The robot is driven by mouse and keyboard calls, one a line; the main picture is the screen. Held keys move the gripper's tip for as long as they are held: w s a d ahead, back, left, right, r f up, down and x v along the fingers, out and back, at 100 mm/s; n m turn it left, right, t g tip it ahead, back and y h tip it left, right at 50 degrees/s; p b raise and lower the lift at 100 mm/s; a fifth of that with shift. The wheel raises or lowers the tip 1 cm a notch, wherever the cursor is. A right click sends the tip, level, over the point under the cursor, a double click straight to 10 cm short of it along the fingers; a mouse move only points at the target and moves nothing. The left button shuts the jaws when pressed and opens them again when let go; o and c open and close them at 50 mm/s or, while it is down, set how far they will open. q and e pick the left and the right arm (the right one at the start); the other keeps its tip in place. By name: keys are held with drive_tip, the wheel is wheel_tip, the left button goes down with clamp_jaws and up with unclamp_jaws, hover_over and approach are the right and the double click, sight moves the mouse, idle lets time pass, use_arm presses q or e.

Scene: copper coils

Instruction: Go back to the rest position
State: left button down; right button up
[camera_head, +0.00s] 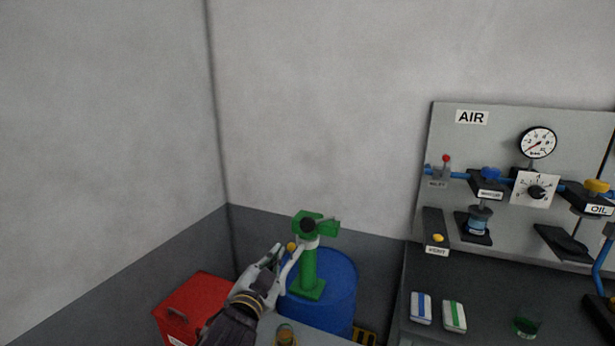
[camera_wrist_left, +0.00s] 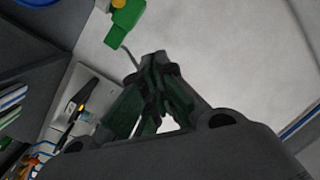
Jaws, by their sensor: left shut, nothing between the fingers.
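My left gripper (camera_head: 287,257) comes in from the bottom left in the head view. Its fingers are together with nothing seen between them. In the head view it overlaps the left side of a green stand (camera_head: 311,274) with a black round knob, on top of a blue drum (camera_head: 338,292). Whether it touches the stand cannot be told. In the left wrist view the gripper's fingertips (camera_wrist_left: 160,58) meet in the middle, and part of a green object (camera_wrist_left: 126,22) shows above them. My right gripper is not in view.
A red box (camera_head: 196,301) stands at the left of the drum. An air panel (camera_head: 520,150) with a gauge (camera_head: 537,142), valves and labels is at the right. Blue (camera_head: 421,308) and green (camera_head: 454,316) striped items lie on the dark bench below it. Grey walls meet behind the drum.

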use_arm(q)
drive_tip(key=s+a+f+n+g+y, duration=0.25)
drive_tip(key=s+a+f, duration=0.2)
drive_tip(key=f, duration=0.45)
drive_tip(key=s+a+f+n+g+y, duration=0.15)
drive_tip(key=s+a+f+g, duration=0.3)
drive_tip(key=f, duration=0.45)
drive_tip(key=s+a+f+n+g, duration=0.2)
drive_tip(key=s+a+f+g, duration=0.15)
drive_tip(key=s+f, duration=0.4)
drive_tip(key=s+a+f+n+g, duration=0.2)
drive_tip(key=s+f+g, duration=0.2)
drive_tip(key=s, duration=0.6)
wheel_tip(320, 180, down, 32)
drive_tip(key=s, duration=0.2)
drive_tip(key=s+a+f+g, duration=0.1)
drive_tip(key=s+a+f, duration=0.2)
drive_tip(key=s+f, duration=0.7)
drive_tip(key=s+a+f+m+g, duration=0.1)
drive_tip(key=s+a+f, duration=0.2)
drive_tip(key=s+f, duration=0.7)
drive_tip(key=shift+s+a, duration=0.4)
drive_tip(key=shift+s, duration=0.35)
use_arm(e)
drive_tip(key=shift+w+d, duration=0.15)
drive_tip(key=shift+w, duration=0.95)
